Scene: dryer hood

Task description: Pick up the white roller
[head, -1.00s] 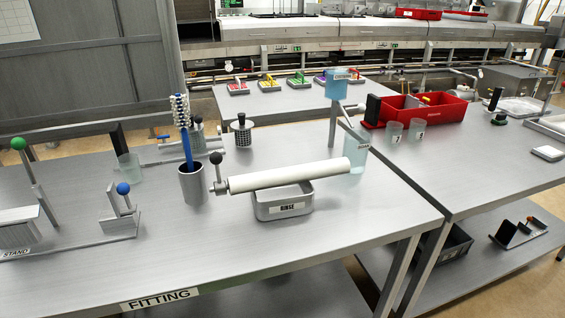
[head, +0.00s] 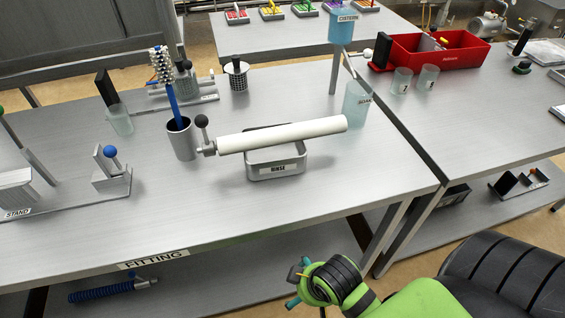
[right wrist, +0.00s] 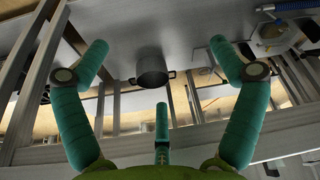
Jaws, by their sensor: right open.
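The white roller (head: 283,135) lies across the top of the grey RINSE tray (head: 275,160) in the head view. Its left end has a grey fitting with a dark ball knob (head: 201,121), close to the grey cup (head: 181,140). Its right end overhangs the tray near the SOAK beaker (head: 356,103). My right gripper (head: 300,285) is low in front of the table, well away from the roller. In the right wrist view its teal fingers (right wrist: 158,58) are spread, with nothing between them. The roller is not clear there. My left gripper is out of view.
A blue-handled brush (head: 168,95) stands in the cup. The CISTERN vessel (head: 341,28) on its post is behind the roller's right end. Two clear beakers (head: 400,80) and a red bin (head: 440,50) are farther right. The table front (head: 330,215) is clear.

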